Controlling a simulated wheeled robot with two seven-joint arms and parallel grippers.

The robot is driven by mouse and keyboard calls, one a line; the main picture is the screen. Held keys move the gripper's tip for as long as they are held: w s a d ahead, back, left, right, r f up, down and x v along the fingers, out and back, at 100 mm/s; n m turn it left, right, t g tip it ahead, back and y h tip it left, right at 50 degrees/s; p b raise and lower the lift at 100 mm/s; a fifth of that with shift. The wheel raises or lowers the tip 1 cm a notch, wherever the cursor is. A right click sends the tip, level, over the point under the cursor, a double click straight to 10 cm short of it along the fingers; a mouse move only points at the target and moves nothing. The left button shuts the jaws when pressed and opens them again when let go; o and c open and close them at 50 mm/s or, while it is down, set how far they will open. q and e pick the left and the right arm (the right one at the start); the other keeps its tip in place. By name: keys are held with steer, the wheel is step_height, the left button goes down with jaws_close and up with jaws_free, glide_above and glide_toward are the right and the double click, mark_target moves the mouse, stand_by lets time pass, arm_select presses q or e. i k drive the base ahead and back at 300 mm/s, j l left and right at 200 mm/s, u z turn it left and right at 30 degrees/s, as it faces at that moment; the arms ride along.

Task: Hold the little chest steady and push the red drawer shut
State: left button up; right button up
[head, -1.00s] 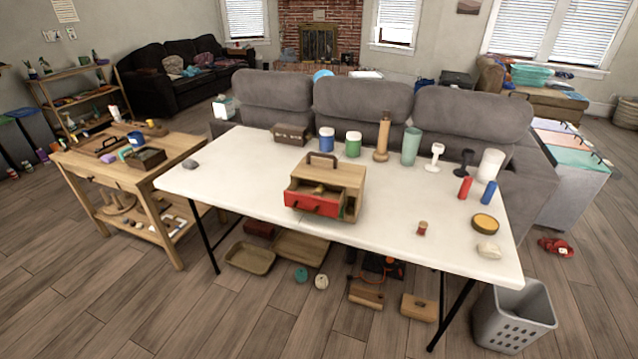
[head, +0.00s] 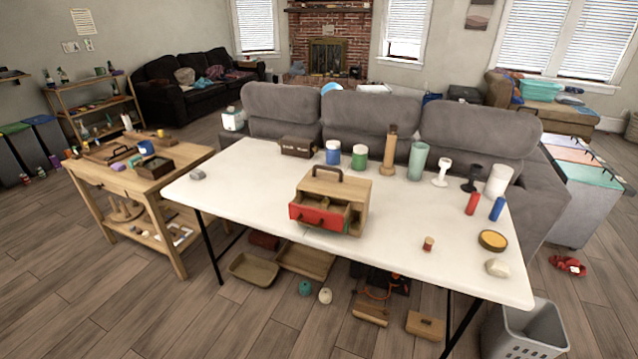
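The little chest (head: 338,187) is a light wooden box with a dark arched handle on top. It stands upright near the front edge of the white table, left of its middle. Its red drawer (head: 318,218) has a dark pull and sticks out of the front, so its open top shows. Neither of my grippers is in the head view, and nothing touches the chest.
The white table (head: 240,192) is clear around the chest. A dark box (head: 297,146), jars, a wooden bottle (head: 390,150) and a green tumbler (head: 417,161) line its back. A small spool (head: 428,243) and a round tin (head: 492,240) lie right. A wooden workbench (head: 185,158) stands left.

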mark_target(303, 209)
steer(key=i+j+z, duration=0.1)
steer(key=j+z, duration=0.15)
steer(key=z, duration=0.25)
steer(key=i+j+z, duration=0.1)
steer(key=j+z, duration=0.15)
steer(key=z, duration=0.2)
steer(key=j+z, duration=0.3)
steer(key=z, duration=0.2)
steer(key=j+z, duration=0.3)
steer(key=z, duration=0.2)
steer(key=j+z, duration=0.3)
steer(key=z, duration=0.15)
steer(key=k, duration=0.05)
